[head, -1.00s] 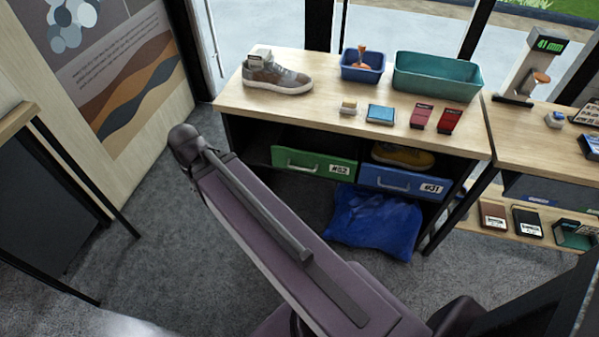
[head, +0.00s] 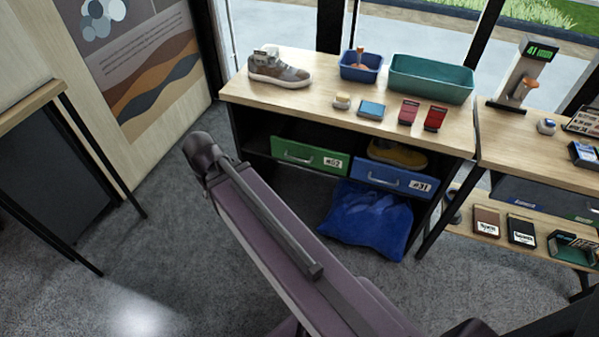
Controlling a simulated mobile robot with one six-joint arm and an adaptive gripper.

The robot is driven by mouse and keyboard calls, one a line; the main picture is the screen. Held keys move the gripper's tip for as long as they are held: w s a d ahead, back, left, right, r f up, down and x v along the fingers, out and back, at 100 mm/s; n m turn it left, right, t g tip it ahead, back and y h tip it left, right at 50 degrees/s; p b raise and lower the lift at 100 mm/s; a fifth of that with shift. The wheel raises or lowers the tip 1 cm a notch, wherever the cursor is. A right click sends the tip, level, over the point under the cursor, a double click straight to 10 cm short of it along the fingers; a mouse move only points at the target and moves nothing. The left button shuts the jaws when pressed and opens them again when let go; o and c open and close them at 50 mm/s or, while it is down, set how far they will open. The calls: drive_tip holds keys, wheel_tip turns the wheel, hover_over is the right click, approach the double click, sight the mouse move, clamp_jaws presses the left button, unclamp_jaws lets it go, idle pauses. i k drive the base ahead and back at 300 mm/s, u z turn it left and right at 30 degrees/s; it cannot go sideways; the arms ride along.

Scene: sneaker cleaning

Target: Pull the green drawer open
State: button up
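The green drawer (head: 311,157) sits in the shelf under the wooden worktop, left of the blue drawer. It has a pale bar handle (head: 298,158) and a label that appears to read #02. Whether it stands slightly out cannot be told for certain. My arm reaches up from the bottom of the head view toward the left, and its dark end is in front and left of the green drawer, apart from it in the picture. My gripper's fingers do not show.
The blue drawer (head: 395,180) holds a yellow shoe (head: 398,154). A blue bag (head: 367,222) lies on the floor below. The worktop (head: 240,92) carries a sneaker (head: 279,70), a blue bin (head: 361,68) and a teal bin (head: 431,80). Grey floor is free at left.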

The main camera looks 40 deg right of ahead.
sight(319, 134)
drive_tip(key=u, duration=0.2)
drive_tip(key=k, duration=0.6)
drive_tip(key=z, duration=1.35)
drive_tip(key=i, duration=0.5)
drive_tip(key=z, duration=0.15)
